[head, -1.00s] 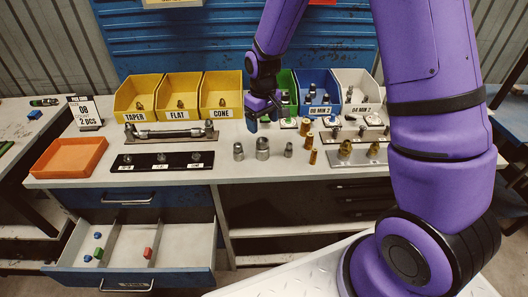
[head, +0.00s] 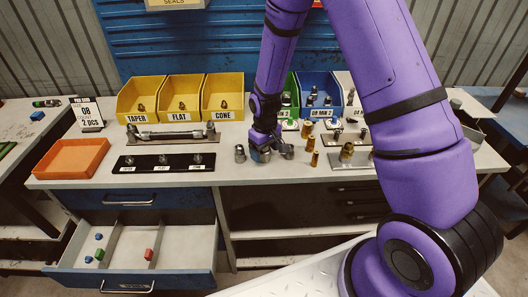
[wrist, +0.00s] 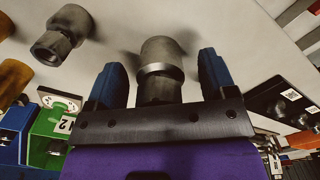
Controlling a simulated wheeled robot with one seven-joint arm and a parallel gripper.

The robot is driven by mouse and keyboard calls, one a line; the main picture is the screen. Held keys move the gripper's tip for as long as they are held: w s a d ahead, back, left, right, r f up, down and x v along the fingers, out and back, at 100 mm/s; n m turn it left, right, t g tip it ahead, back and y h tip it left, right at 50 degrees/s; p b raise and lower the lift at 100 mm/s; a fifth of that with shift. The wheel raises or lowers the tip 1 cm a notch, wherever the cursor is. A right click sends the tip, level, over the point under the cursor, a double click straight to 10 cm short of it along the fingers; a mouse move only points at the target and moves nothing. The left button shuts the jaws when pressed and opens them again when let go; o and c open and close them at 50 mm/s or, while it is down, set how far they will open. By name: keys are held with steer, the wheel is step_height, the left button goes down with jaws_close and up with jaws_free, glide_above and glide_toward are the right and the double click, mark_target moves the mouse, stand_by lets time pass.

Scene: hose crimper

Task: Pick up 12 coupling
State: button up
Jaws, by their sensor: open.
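Three grey metal couplings stand in a row on the bench, and none shows a readable size. The middle coupling (wrist: 160,70) is between the two blue fingers of my gripper (wrist: 162,82) in the wrist view, with space on both sides. In the head view my gripper (head: 264,147) is down over it and largely hides it. The left coupling (head: 240,153) stands just left of my gripper. The right coupling (head: 288,152) is close on the other side and also shows in the wrist view (wrist: 62,35). My gripper is open.
Brass fittings (head: 310,144) stand right of the couplings. Yellow bins (head: 180,116), a green bin and a blue bin (head: 320,84) line the back. A black labelled strip (head: 162,168) and an orange tray (head: 71,172) lie left. A drawer (head: 135,248) stands open below.

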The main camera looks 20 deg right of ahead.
steer(key=shift+f, duration=0.2)
steer(key=c, duration=1.2)
steer(key=shift+r, duration=0.2)
